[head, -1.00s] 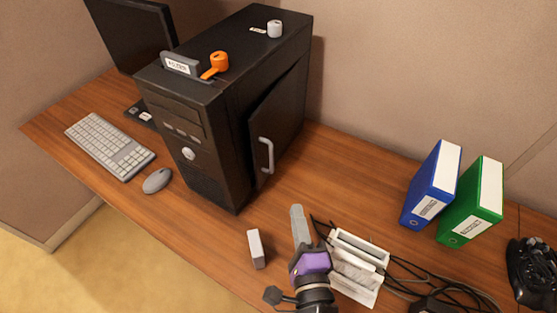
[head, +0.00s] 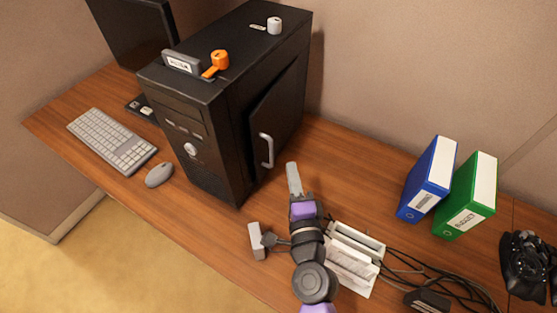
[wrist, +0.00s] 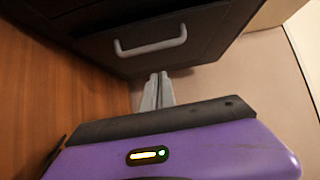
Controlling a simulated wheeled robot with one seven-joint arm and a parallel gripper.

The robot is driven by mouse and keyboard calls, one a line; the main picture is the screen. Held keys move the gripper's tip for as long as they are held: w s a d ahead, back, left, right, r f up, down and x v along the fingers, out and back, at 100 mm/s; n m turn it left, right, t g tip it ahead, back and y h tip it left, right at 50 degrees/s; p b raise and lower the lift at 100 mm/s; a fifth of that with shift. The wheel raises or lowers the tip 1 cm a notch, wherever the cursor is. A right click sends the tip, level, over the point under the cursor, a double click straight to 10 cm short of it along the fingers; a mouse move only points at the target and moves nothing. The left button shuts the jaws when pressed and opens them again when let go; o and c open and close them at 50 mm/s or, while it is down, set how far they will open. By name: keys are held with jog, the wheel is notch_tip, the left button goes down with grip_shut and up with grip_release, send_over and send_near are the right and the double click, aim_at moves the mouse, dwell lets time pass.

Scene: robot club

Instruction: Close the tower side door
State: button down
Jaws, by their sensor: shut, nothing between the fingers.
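The black computer tower (head: 215,130) stands on the wooden desk in the head view. Its side door (head: 276,122) is on the right side and stands slightly ajar, with a grey bar handle (head: 267,151). In the wrist view the door (wrist: 205,40) fills the top, with its handle (wrist: 150,46) above the fingers. My gripper (head: 293,166) is shut and empty, just right of the door's lower part. In the wrist view the closed fingers (wrist: 158,78) point towards the door's lower edge; whether they touch it cannot be told.
A small grey box (head: 256,241) lies left of my arm. A white paper tray (head: 355,260) and black cables lie to its right. Blue (head: 428,180) and green (head: 466,196) binders stand further right. A keyboard (head: 112,141) and mouse (head: 159,174) lie left of the tower.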

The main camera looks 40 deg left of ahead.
jog(key=shift+a+p, duration=0.6)
jog(key=shift+a, duration=1.7)
jog(key=shift+s, duration=0.1)
jog(key=a, duration=0.1)
jog(key=s+a, duration=0.1)
jog(key=p, duration=0.1)
jog(key=shift+s+a, duration=0.25)
jog(key=shift+a, duration=0.15)
jog(key=shift+d, duration=0.1)
